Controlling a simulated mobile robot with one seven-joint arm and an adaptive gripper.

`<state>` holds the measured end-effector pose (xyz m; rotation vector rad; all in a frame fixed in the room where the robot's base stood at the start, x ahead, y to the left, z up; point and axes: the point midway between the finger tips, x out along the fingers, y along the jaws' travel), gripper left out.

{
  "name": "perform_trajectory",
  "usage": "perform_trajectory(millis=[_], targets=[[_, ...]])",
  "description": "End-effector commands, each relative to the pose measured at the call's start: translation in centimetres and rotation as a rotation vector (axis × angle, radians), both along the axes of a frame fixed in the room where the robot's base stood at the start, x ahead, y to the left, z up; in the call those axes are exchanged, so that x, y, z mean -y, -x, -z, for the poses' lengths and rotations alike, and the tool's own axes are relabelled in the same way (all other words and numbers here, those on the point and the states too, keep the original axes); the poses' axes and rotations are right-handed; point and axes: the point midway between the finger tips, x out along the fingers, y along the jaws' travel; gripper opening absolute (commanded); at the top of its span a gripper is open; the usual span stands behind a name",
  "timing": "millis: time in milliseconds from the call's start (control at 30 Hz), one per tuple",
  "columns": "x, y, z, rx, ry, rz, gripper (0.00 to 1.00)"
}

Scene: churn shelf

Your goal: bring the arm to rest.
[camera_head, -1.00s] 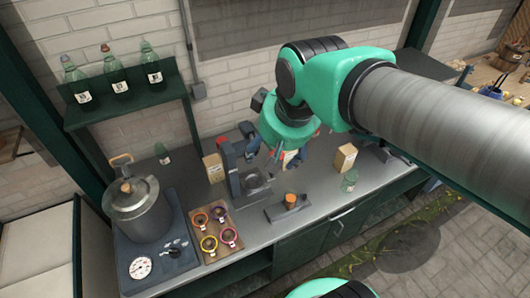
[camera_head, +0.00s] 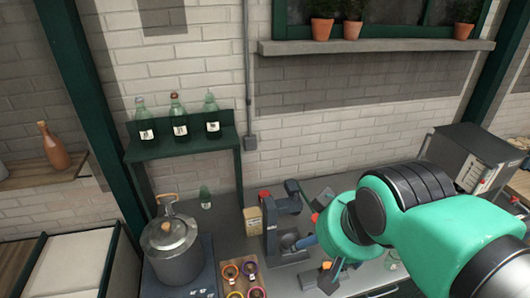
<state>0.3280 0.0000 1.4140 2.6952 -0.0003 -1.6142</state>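My arm comes in from the lower right, with its green wrist over the dark worktop. My gripper (camera_head: 312,238) is mostly hidden by the wrist, beside a dark upright stand (camera_head: 272,228). Small red and blue parts show there, but I cannot tell whether they belong to the gripper. I cannot see whether its fingers are open or shut, or whether it holds anything.
A grey lidded pot (camera_head: 172,250) stands left on the worktop. Several coloured rings (camera_head: 240,272) lie right of it. A small box (camera_head: 253,221) stands by the stand. Three bottles (camera_head: 179,118) stand on a green shelf (camera_head: 185,143). A grey cabinet (camera_head: 470,150) is at right.

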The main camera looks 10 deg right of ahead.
Motion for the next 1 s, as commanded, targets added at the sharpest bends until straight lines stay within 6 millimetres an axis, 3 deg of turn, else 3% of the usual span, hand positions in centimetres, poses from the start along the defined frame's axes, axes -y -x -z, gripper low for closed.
perform_trajectory(millis=[600,800,1000], targets=[[0.0,0.0,9.3,0.0,0.0,0.0,0.74],[0.0,0.0,10.6,0.0,0.0,0.0,0.74],[0.0,0.0,10.6,0.0,0.0,0.0,0.74]])
